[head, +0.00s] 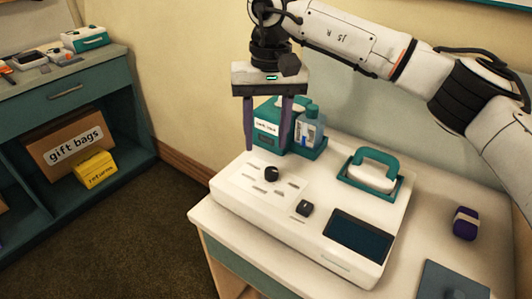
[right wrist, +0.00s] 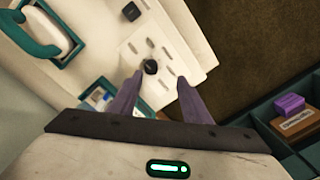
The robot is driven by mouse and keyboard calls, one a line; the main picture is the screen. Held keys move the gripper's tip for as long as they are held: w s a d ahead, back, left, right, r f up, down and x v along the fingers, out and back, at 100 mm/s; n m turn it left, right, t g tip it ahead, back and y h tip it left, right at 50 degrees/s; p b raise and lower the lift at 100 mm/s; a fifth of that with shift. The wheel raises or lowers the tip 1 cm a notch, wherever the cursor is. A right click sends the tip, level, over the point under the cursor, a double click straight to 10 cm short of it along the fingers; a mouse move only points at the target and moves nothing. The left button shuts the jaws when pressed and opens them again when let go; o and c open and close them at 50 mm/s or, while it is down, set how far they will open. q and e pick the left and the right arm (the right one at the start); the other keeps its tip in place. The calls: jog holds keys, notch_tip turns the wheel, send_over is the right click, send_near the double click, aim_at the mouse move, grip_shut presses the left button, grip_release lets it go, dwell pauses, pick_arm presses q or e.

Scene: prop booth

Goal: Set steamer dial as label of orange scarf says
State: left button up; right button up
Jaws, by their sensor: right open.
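The white steamer (head: 232,193) stands on the white-topped cabinet. Its round black dial (head: 271,174) sits on a pale panel with several small marks around it, too small to read. My right gripper (head: 267,147) is open, pointing down, its two purple-grey fingers above and behind the dial. In the right wrist view the dial (right wrist: 150,66) shows just beyond the fingertips (right wrist: 161,82), apart from them. I cannot tell the dial's setting. No orange scarf or scarf label is recognisable. My left gripper is not in view.
The steamer also carries a small black knob (head: 304,208), a dark screen (head: 360,235) and a teal-handled steam head (head: 372,172). Bottles in a teal caddy (head: 310,150) stand behind. A purple banded roll (head: 466,224) lies right. A teal shelf unit (head: 105,95) stands left.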

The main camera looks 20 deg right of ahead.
aim_at(272, 170)
jog(key=shift+h, duration=0.3)
jog(key=f, duration=0.3)
jog(key=d+f, duration=0.1)
jog(key=f, duration=0.5)
jog(key=shift+w+d+p, duration=0.25)
jog(key=shift+p, duration=0.05)
jog(key=c, duration=1)
jog(key=shift+c, duration=0.2)
